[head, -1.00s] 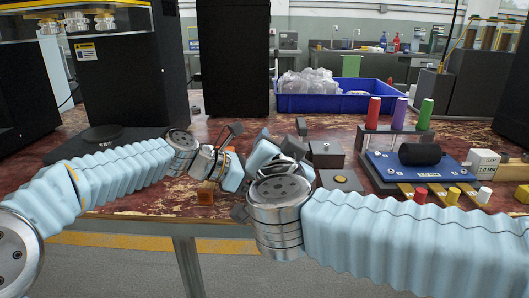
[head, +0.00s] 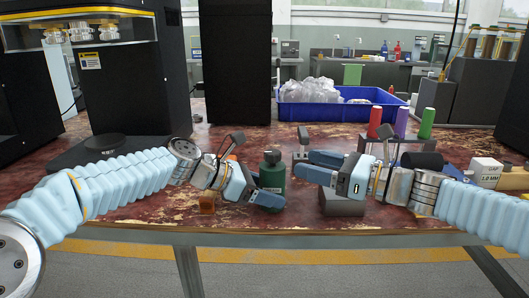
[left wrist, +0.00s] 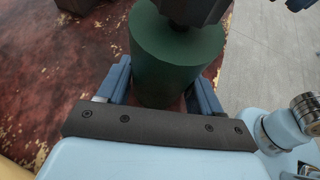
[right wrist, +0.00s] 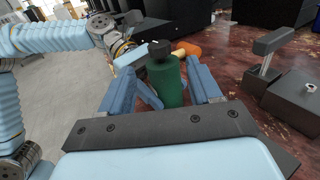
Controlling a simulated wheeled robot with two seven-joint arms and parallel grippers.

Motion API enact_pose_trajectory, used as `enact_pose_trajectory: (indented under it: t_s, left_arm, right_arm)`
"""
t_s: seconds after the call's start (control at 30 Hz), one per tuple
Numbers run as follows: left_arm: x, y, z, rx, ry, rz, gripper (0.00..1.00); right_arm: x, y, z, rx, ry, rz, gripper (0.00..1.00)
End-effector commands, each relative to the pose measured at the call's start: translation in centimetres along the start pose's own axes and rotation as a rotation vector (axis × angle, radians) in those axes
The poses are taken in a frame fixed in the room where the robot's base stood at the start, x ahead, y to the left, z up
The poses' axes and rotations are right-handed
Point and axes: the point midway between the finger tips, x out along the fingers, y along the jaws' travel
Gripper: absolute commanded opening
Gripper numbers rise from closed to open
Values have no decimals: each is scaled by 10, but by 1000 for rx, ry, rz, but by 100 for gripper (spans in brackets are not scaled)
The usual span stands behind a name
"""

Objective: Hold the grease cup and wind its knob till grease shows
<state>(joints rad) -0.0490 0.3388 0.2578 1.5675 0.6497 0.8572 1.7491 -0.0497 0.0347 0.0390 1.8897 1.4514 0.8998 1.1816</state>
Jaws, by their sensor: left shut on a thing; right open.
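The grease cup is a dark green cylinder (head: 272,178) with a black knob (head: 272,156) on top, standing upright near the table's front edge. My left gripper (head: 268,190) is shut around its green body, from the left. In the left wrist view the green body (left wrist: 172,55) sits between the fingers, with the dark knob (left wrist: 195,8) at the top edge. My right gripper (head: 312,168) is open and empty, right of the cup and pointing at it. In the right wrist view the cup (right wrist: 166,82) and knob (right wrist: 160,49) appear between and beyond the open fingers. No grease can be made out.
A grey block (head: 340,206) stands below my right gripper. Red (head: 375,117), purple (head: 401,122) and green (head: 426,123) cylinders stand at the right. A blue bin (head: 335,113) of clear bags sits behind.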

Motion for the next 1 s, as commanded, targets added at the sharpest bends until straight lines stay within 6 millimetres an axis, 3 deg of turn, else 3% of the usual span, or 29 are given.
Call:
enact_pose_trajectory:
  t_s: [0.53,0.7,1.0]
  left_arm:
    - [0,0,0,0,0,0,48]
    - [0,0,0,0,0,0,48]
    - [0,0,0,0,0,0,48]
  right_arm:
    - [101,2,0,4,-1,6,63]
    - [115,2,0,3,-1,5,63]
    - [116,1,1,3,-1,3,62]
